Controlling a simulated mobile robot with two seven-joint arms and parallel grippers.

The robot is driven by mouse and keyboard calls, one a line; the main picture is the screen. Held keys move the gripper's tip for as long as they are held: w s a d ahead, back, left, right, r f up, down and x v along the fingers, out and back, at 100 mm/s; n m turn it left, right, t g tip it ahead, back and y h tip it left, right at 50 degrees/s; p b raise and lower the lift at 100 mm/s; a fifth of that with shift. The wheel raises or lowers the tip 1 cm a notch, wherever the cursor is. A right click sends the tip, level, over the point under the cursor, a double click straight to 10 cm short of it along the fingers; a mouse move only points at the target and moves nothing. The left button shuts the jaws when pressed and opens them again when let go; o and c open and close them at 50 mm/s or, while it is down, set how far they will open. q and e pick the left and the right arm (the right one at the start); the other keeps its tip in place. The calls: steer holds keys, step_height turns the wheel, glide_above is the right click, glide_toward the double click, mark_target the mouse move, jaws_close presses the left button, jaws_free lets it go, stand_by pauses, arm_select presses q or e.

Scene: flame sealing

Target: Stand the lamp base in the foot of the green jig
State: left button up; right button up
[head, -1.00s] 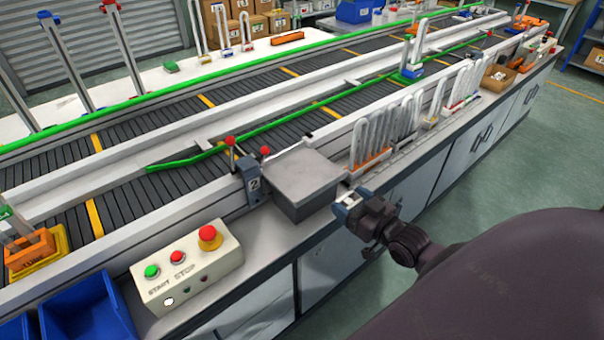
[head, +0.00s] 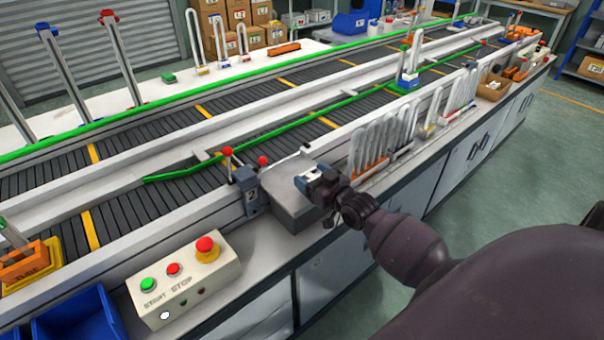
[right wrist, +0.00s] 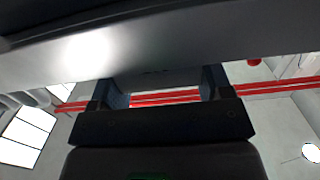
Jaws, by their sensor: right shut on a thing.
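My right gripper (head: 313,178) is over the right part of the grey box marked 2, seen from the head. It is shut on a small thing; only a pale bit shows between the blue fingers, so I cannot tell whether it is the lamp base. In the right wrist view the two fingers (right wrist: 160,90) stand apart below a broad grey surface, and the held thing is not clear. My left gripper is out of view.
The grey box (head: 280,192) stands at the bench edge, with red-knobbed levers (head: 228,152) beside it. A start-stop button panel (head: 185,278) and a blue bin (head: 75,318) are at the front left. White U-tubes in racks (head: 372,165) stand to the right of my gripper.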

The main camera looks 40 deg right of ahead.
mark_target(302, 174)
steer(key=shift+w, duration=0.35)
steer(key=w, duration=0.3)
steer(key=shift+w+a, duration=0.25)
steer(key=shift+w, duration=0.15)
steer(key=shift+s+f, duration=0.15)
steer(key=shift+f, duration=0.5)
steer(key=shift+s, duration=0.1)
steer(key=shift+f, duration=0.15)
steer(key=o, duration=1)
steer(key=shift+b, duration=0.3)
